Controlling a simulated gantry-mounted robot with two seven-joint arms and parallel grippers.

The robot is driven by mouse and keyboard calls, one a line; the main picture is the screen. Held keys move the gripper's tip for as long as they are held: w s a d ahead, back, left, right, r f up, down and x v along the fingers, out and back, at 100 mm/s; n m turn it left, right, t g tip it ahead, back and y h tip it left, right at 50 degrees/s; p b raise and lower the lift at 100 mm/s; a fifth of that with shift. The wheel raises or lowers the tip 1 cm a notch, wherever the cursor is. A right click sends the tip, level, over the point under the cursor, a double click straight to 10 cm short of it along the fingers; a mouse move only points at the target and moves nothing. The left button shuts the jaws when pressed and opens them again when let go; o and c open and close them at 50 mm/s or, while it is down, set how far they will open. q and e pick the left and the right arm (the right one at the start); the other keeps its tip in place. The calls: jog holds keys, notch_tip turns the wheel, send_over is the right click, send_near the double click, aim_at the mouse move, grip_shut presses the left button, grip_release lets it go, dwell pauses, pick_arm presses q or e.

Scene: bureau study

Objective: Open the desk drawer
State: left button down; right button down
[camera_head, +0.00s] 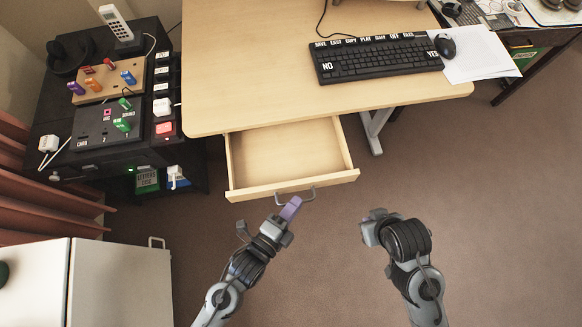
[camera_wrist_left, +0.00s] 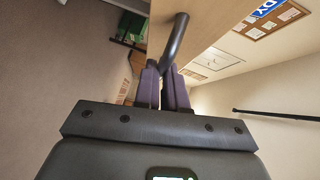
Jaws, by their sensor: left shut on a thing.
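The desk drawer (camera_head: 285,158) hangs under the light wooden desk (camera_head: 240,80). It is pulled out, and its empty inside shows in the head view. Its grey bow handle (camera_head: 308,192) is on the drawer's front. My left gripper (camera_head: 291,207) is at the handle, with its purple fingers shut on it. In the left wrist view the dark handle bar (camera_wrist_left: 176,38) runs between the purple fingers (camera_wrist_left: 164,88). My right gripper (camera_head: 372,225) is to the right of the drawer, away from it; its fingertips do not show clearly.
A keyboard (camera_head: 375,60), a mouse (camera_head: 445,46) and papers (camera_head: 482,60) lie on the desk. A dark stand (camera_head: 185,150) with switch panels and a phone (camera_head: 116,22) is at the left. A white cabinet (camera_head: 120,285) stands at the lower left. The floor right of the drawer is clear.

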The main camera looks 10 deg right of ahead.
pick_arm(q)
jog(key=c, duration=1.2)
grip_release()
jog(key=shift+s+a, duration=0.1)
jog(key=p+v, duration=0.1)
jog(key=v, duration=0.9)
jog(key=shift+s+a+p, duration=0.2)
jog(key=shift+p, duration=0.15)
jog(key=w+a+n+g+y, duration=0.3)
jog(key=w+a+n+y, duration=0.45)
jog(key=n, duration=0.45)
jog(key=s+a+r+n+g+y+p, duration=0.1)
jog(key=s+a+n+g+y, duration=0.15)
jog(key=a+n, duration=0.25)
jog(key=s+a+r+n+g+y, duration=0.1)
jog(key=s+a+n+g, duration=0.2)
jog(key=a+n, duration=0.25)
notch_tip(320, 180, up, 34)
jog(key=p, duration=3.4)
jog(key=shift+s+d+r, duration=0.15)
jog(key=shift+d+r, duration=0.05)
jog(key=shift+d, duration=0.2)
